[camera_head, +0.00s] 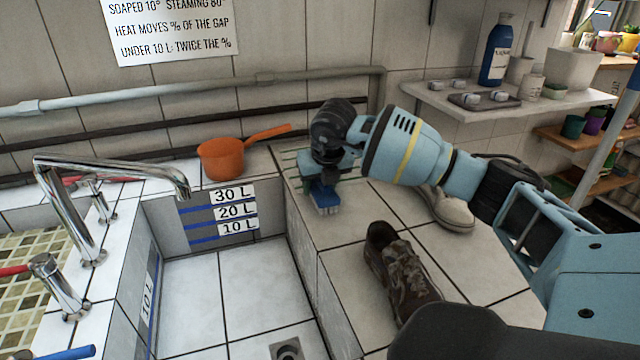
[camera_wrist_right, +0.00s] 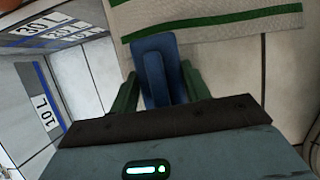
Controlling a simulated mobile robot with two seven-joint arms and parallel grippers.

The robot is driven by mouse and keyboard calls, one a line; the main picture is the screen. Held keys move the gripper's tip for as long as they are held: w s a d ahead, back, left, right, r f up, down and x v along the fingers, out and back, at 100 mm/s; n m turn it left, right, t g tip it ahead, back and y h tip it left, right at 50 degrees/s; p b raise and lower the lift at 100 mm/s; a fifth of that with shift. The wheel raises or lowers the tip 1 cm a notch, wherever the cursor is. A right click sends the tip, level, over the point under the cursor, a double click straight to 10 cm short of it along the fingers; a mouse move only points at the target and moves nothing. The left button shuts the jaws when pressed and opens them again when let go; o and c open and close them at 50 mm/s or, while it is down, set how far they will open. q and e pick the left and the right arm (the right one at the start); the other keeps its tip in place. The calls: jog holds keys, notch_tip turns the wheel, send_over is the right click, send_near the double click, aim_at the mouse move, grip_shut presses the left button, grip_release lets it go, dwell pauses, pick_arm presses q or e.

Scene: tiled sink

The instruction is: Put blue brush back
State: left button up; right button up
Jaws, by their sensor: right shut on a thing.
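The blue brush (camera_head: 326,198) is in my right gripper (camera_head: 318,184) at the far end of the tiled ledge beside the basin. Its pale bristles point down; I cannot tell whether they touch the tiles. In the wrist view, the blue brush (camera_wrist_right: 156,72) sits between the green fingers of my right gripper (camera_wrist_right: 157,88). A pale mat with green stripes (camera_head: 290,161) lies just behind it; the mat also shows in the wrist view (camera_wrist_right: 215,22). The brush's upper part is hidden by the gripper. My left gripper is not in view.
A brown shoe (camera_head: 402,268) and a beige shoe (camera_head: 449,211) stand on the ledge to the right. An orange dipper (camera_head: 222,158) sits behind the basin (camera_head: 245,290). A chrome faucet (camera_head: 75,200) rises at left. A shelf (camera_head: 470,106) with a blue bottle (camera_head: 496,50) hangs at right.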

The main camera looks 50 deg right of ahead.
jog(key=shift+f, duration=0.25)
jog(key=o, duration=0.6)
jog(key=shift+s+a+f, duration=0.1)
jog(key=o, duration=0.4)
jog(key=shift+o, duration=0.2)
jog(key=shift+r, duration=0.6)
jog(key=p+v, duration=0.1)
jog(key=v, duration=0.9)
jog(key=shift+r, duration=0.15)
jog(key=shift+s+a+r, duration=0.1)
jog(key=shift+s+r, duration=0.15)
jog(key=shift+r, duration=0.35)
